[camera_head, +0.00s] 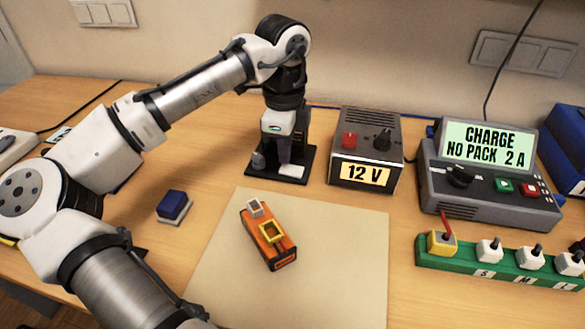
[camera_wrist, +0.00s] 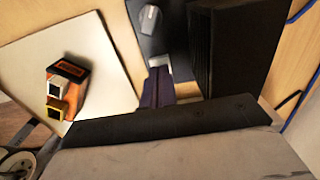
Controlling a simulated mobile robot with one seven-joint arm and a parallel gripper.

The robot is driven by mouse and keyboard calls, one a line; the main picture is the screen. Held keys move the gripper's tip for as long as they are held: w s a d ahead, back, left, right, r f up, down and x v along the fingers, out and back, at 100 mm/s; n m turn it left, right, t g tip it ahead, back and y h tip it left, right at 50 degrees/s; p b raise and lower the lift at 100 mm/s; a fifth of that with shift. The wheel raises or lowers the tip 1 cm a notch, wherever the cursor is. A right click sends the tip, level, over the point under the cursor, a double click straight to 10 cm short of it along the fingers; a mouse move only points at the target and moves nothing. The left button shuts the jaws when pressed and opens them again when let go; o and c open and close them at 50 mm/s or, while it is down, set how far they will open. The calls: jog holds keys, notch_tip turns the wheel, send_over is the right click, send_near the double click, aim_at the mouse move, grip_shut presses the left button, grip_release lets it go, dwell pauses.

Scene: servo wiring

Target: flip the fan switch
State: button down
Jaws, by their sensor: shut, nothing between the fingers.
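A dark base plate (camera_head: 262,174) stands behind the mat, with a grey knob (camera_head: 257,160) at its left and a small white piece, seemingly the switch (camera_head: 292,172), near its front. A black upright housing, seemingly the fan (camera_wrist: 232,45), rises beside it; in the head view my arm mostly hides it. My gripper (camera_head: 285,162) points down over the plate, shut and empty. Its dark purple fingertips are close to the white piece. In the wrist view the fingertips (camera_wrist: 158,72) partly cover the white switch (camera_wrist: 156,61); I cannot tell whether they touch it, nor its position.
A 12 V supply (camera_head: 366,148) stands close to the right of the plate. A charger (camera_head: 485,195) and a green strip of plugs (camera_head: 505,266) are further right. An orange pack (camera_head: 268,237) lies on the pale mat (camera_head: 330,250). A blue block (camera_head: 172,205) sits left.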

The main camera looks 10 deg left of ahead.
aim_at(285, 167)
jog(key=shift+f+b, duration=0.35)
jog(key=shift+f, duration=0.6)
dwell(0.5)
notch_tip(285, 167, up, 7)
jog(key=p, duration=0.7)
jog(key=shift+r, duration=0.1)
dwell(0.5)
